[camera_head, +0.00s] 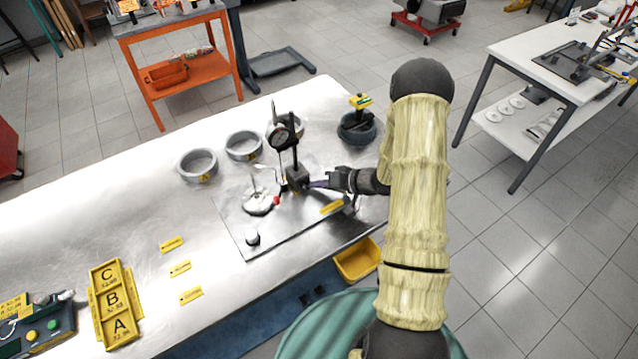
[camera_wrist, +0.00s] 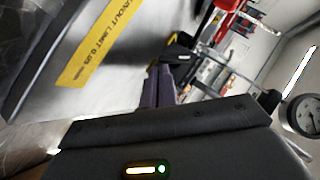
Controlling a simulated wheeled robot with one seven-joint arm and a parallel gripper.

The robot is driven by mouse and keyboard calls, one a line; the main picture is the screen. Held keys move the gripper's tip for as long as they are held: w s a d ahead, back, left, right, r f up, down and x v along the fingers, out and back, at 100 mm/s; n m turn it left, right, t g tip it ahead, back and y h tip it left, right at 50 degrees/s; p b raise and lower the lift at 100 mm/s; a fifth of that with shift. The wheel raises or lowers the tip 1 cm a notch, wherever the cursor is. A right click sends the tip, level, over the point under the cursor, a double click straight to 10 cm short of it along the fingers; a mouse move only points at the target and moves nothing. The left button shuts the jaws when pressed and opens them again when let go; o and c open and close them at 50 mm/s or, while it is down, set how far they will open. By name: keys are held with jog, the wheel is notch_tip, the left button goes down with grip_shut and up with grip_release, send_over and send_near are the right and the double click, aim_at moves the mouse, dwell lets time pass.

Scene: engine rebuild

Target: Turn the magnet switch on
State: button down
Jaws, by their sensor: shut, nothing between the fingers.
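The magnetic base (camera_head: 298,179) is a small dark block on the grey plate on the bench, with a black post rising from it. A dial gauge (camera_head: 281,134) sits on the post; a gauge face also shows at the right of the wrist view (camera_wrist: 302,115). A small red knob (camera_head: 276,201) shows left of the base; I cannot tell if it is the magnet switch. My gripper (camera_head: 314,184) comes from the right, its purple fingers shut and empty beside the base. The fingers also show in the wrist view (camera_wrist: 160,86); contact with the base cannot be told.
Grey rings (camera_head: 197,165) stand behind the plate (camera_head: 236,226). A dark round pot (camera_head: 357,128) stands behind my wrist. A yellow runout-limit label (camera_wrist: 98,42) lies near the fingers. A yellow bin (camera_head: 358,260) hangs at the front edge. The bench's left middle is mostly clear.

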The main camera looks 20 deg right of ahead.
jog(key=shift+r+p, duration=0.8)
jog(key=shift+p, duration=0.1)
jog(key=d+r+p, duration=0.1)
jog(key=p, duration=0.1)
jog(key=w+d+r+p, duration=0.1)
jog(key=d+r+p, duration=0.1)
jog(key=shift+r, duration=0.15)
jog(key=b+v, duration=0.3)
jog(key=v, duration=0.6)
jog(key=shift+s+d, duration=0.25)
jog(key=shift+s, duration=0.05)
